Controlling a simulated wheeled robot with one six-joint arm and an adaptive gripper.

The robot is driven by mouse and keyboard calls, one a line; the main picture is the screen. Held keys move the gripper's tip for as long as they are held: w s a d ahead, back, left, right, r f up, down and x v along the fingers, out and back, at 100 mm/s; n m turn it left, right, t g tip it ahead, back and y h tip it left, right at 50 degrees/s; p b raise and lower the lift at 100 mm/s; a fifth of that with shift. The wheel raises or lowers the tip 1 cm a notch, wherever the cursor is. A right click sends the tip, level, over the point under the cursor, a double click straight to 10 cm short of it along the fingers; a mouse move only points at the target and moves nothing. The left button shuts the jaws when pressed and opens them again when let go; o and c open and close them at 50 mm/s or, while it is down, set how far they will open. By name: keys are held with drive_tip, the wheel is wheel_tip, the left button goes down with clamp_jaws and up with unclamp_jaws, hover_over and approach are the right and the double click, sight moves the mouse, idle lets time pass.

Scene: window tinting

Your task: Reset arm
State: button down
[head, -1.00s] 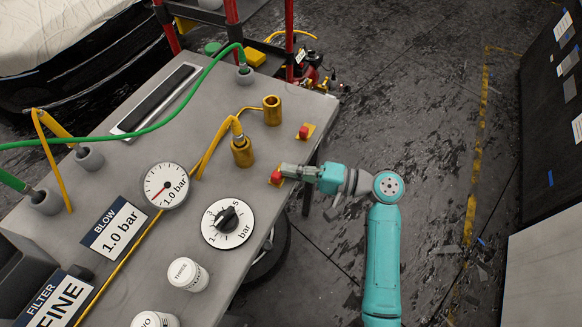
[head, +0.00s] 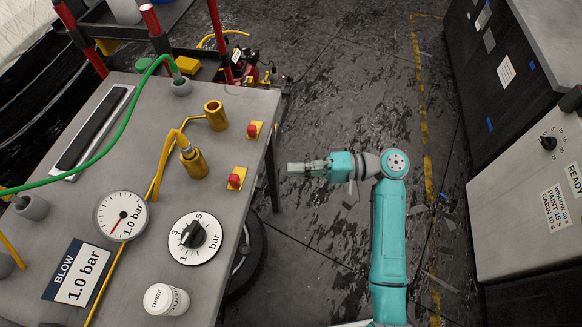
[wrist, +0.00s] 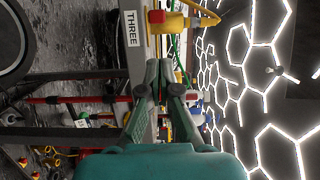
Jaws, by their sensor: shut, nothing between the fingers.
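My gripper (head: 292,169) is at the end of my teal arm in the head view, pointing left toward the grey bench. It hangs over the floor, a short gap away from the bench's right edge. Its fingers are together and empty; they also show closed in the wrist view (wrist: 159,68). Two red switches on yellow plates sit near that bench edge, an upper one (head: 253,130) and a lower one (head: 235,180). The lower switch is nearest the gripper and is not touched.
A control cabinet (head: 530,200) stands at the right. Floor between bench and cabinet is open.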

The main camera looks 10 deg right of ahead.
idle(0.4)
drive_tip(key=s+a+f+m+t+h, duration=0.1)
drive_tip(key=s+f+m+t+h, duration=0.2)
drive_tip(key=f, duration=0.4)
drive_tip(key=s+f+m+t+h, duration=0.2)
drive_tip(key=s+f+t+h, duration=0.1)
drive_tip(key=f, duration=0.4)
drive_tip(key=s+d+f+m+t+h, duration=0.1)
drive_tip(key=s+d+f+h, duration=0.15)
drive_tip(key=s, duration=0.25)
drive_tip(key=s+d+f+t+h, duration=0.1)
drive_tip(key=s+d+f+h, duration=0.15)
drive_tip(key=s+h, duration=0.2)
drive_tip(key=s+d+r+t+h, duration=0.1)
drive_tip(key=s+d+h, duration=0.25)
drive_tip(key=s, duration=0.45)
drive_tip(key=s+d+r+n+t, duration=0.2)
drive_tip(key=s+r, duration=0.3)
drive_tip(key=r, duration=0.3)
drive_tip(key=s+d+r+n+t+h, duration=0.1)
drive_tip(key=s+r+n+t, duration=0.1)
drive_tip(key=s+r+n, duration=0.3)
wheel_tip(320, 180, up, 3)
drive_tip(key=shift+s+d+r, duration=0.15)
drive_tip(key=shift+s+d, duration=0.2)
drive_tip(key=shift+d, duration=0.05)
drive_tip(key=shift+h, duration=0.25)
